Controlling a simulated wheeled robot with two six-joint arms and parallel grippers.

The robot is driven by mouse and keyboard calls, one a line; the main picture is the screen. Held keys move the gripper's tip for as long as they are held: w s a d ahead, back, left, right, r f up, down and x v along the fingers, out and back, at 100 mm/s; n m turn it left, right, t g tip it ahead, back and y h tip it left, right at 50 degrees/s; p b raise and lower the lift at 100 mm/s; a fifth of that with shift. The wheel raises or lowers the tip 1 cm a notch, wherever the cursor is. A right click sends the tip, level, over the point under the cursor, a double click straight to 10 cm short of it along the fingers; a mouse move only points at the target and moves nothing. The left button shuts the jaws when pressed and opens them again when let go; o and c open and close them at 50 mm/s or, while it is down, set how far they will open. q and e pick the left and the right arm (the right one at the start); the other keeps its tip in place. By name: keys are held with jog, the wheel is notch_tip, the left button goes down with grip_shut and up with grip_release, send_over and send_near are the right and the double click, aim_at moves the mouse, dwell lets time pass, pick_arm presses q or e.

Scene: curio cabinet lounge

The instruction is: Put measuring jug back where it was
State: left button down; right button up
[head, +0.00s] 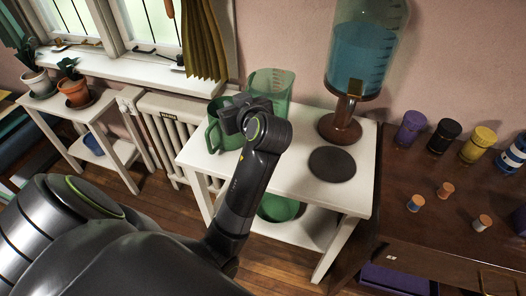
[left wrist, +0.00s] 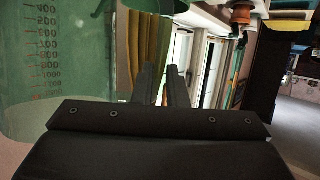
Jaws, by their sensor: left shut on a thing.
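The measuring jug (head: 275,88) is translucent green and is at the back of the white side table (head: 345,195). Its graduated wall fills the left of the left wrist view (left wrist: 45,75), where its marks run upside down. A more solid green, handle-like part (head: 212,138) shows left of it; the arm hides how the two join. My left gripper (head: 225,112) is beside the jug, shut on its green handle. Its fingers (left wrist: 165,85) show in the wrist view, but the grip itself is partly hidden. I cannot tell whether the jug touches the table. My right gripper is not in view.
A dispenser with blue liquid (head: 360,55) stands on a brown stand right of the jug. A dark round disc (head: 332,164) lies in front of it. A green bowl (head: 280,208) is on the lower shelf. A brown cabinet (head: 440,235) with jars stands at right, potted plants at left.

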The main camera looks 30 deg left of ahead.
pick_arm(q)
notch_tip(320, 180, down, 10)
jog(key=shift+r, duration=0.2)
dwell(0.3)
jog(key=shift+f, duration=0.2)
jog(key=c, duration=1.5)
grip_release()
jog(key=shift+s, duration=0.1)
jog(key=shift+o, duration=0.2)
jog(key=shift+r, duration=0.1)
jog(key=shift+r, duration=0.15)
